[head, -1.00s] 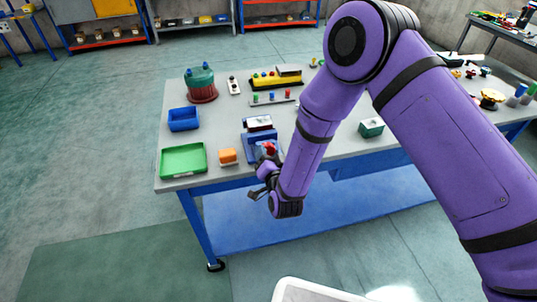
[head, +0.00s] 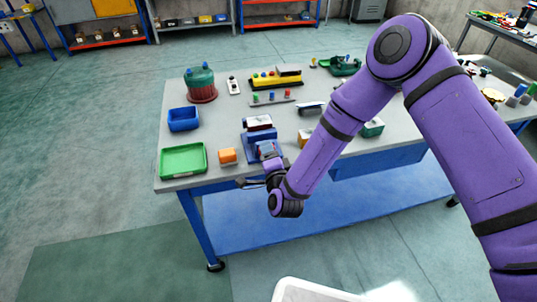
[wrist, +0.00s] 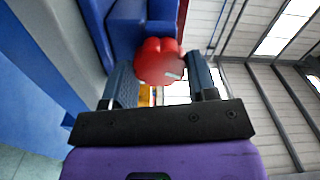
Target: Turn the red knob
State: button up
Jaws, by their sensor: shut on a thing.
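The red knob (wrist: 158,60) shows in the wrist view, rounded and lobed, with a small white mark low on its right side. It sits on the front of a blue housing (wrist: 127,28), which is the blue unit (head: 250,139) near the table's front edge in the head view. My gripper (wrist: 160,72) has one finger on each side of the knob and is shut on it. In the head view my gripper (head: 270,163) is at the front of the blue unit and mostly hides the knob.
An orange block (head: 228,156) and a green tray (head: 184,160) lie left of the unit. A blue bin (head: 183,119) stands behind the tray.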

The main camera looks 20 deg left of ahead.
jog(key=shift+m, duration=0.3)
jog(key=o, duration=0.9)
jog(key=shift+o, duration=0.2)
jog(key=shift+s+d, duration=0.1)
jog(key=v, duration=1)
jog(key=shift+s, duration=0.25)
jog(key=shift+d, duration=0.1)
